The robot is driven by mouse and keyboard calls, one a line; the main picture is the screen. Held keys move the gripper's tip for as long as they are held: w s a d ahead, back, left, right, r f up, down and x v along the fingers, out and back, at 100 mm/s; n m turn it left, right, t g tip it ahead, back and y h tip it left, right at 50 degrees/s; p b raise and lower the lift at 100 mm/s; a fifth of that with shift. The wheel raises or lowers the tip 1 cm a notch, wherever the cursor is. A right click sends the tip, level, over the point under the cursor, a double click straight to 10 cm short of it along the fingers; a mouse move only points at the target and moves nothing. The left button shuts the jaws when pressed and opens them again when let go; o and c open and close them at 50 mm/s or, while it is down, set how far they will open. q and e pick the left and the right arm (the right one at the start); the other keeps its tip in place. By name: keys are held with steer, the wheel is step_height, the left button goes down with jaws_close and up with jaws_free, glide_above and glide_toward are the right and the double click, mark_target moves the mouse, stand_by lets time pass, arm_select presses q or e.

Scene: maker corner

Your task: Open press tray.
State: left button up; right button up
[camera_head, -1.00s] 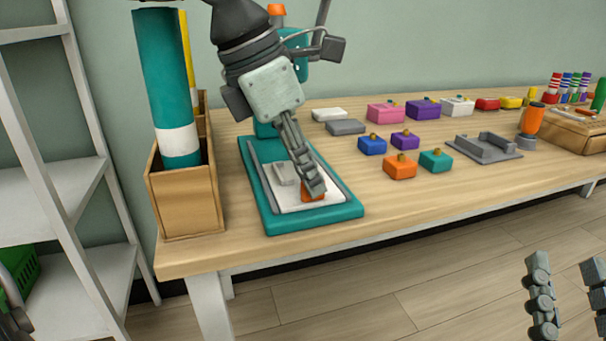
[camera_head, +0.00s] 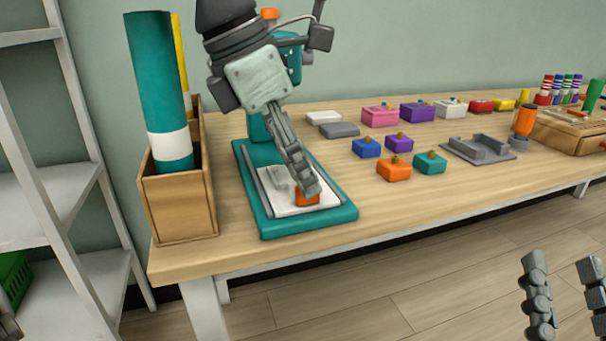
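The teal press (camera_head: 333,221) stands on the left part of the table, with its column and upper body partly hidden behind my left arm. An orange handle (camera_head: 308,199) sits at the tray's front end. My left gripper (camera_head: 310,190) points down at this handle, its fingertips at or against it. The fingers overlap in this view, so their grip is hidden. My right gripper (camera_head: 565,300) is open and empty at the lower right, in front of the table.
A wooden bin (camera_head: 180,212) with a teal roll (camera_head: 160,90) stands just left of the press. Several coloured boxes, such as an orange one (camera_head: 394,170), and a grey fixture (camera_head: 478,149) stand to the right. The table front (camera_head: 400,215) is clear.

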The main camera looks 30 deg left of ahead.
arm_select(q)
steer(key=v, duration=1)
steer(key=shift+r, duration=0.2)
steer(key=shift+s+a, duration=0.1)
